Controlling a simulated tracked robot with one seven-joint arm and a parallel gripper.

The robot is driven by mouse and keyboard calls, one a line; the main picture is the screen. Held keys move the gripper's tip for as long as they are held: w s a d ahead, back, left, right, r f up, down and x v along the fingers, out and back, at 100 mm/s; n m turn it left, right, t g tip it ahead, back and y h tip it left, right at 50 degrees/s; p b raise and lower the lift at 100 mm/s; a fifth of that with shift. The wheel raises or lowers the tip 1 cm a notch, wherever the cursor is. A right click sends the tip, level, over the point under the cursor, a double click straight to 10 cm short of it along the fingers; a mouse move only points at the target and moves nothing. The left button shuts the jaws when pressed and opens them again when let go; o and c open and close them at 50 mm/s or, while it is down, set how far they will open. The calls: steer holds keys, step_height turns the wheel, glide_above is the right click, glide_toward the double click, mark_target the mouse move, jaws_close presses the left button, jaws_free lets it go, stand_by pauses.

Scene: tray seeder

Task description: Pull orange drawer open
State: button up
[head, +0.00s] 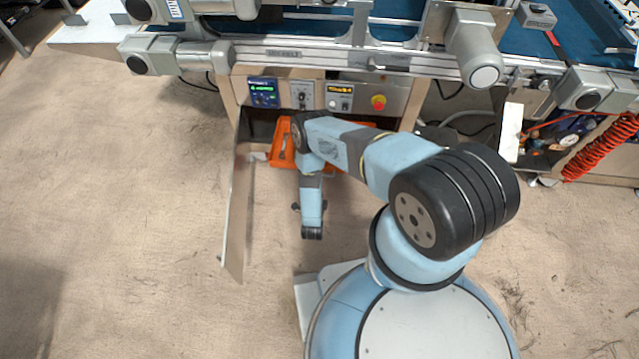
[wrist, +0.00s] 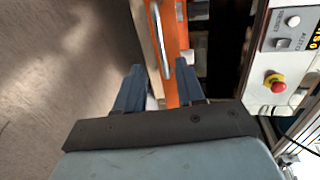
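The orange drawer (head: 283,150) sits low in the cabinet under the control panel, partly hidden by my arm in the head view. In the wrist view its orange front (wrist: 177,90) runs up the middle, with a silver bar handle (wrist: 157,35) along it. My gripper (wrist: 160,68) is open, its two blue fingers apart on either side of the handle's near end. I cannot tell whether a finger touches the handle.
An open cabinet door (head: 238,205) stands out to the left of the drawer. Above is a control panel with a red stop button (head: 378,102), also in the wrist view (wrist: 277,84). A coiled red hose (head: 603,146) hangs at right. The floor at left is clear.

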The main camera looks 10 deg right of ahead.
steer(key=v, duration=0.6)
steer(key=shift+s, duration=0.3)
steer(key=shift+a, duration=0.1)
